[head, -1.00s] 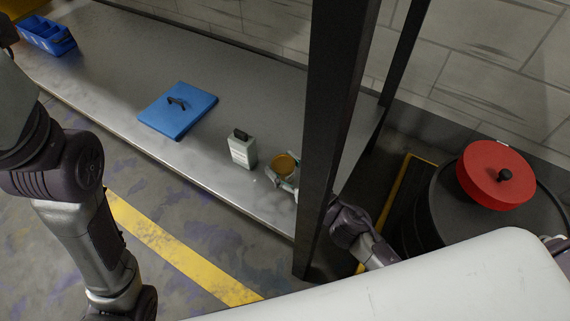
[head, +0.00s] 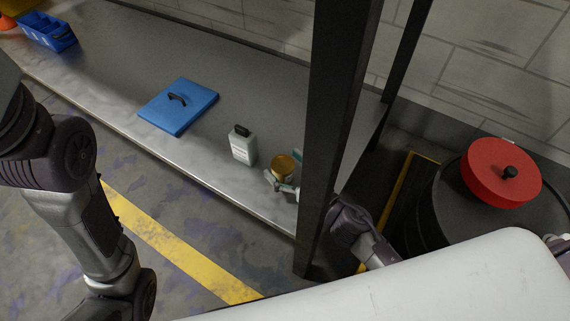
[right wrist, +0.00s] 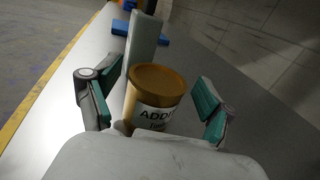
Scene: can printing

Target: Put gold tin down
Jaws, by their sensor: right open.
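The gold tin (head: 284,163) stands upright on the grey metal table, near its front edge and just left of the dark post. In the right wrist view the gold tin (right wrist: 155,92) has a white label with dark letters and stands between my right fingers. My right gripper (head: 284,180) is open around it; in the right wrist view both teal-padded fingers of the right gripper (right wrist: 155,105) are apart from its sides. The post hides part of my right arm. My left arm shows at the left, but its gripper is out of view.
A grey-white bottle (head: 243,146) stands left of the tin. A blue lid with a handle (head: 178,107) lies farther left, and a blue bin (head: 47,34) is far left. The dark post (head: 335,120) is close to the right arm. A red lid (head: 500,173) sits on a black drum (head: 450,215).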

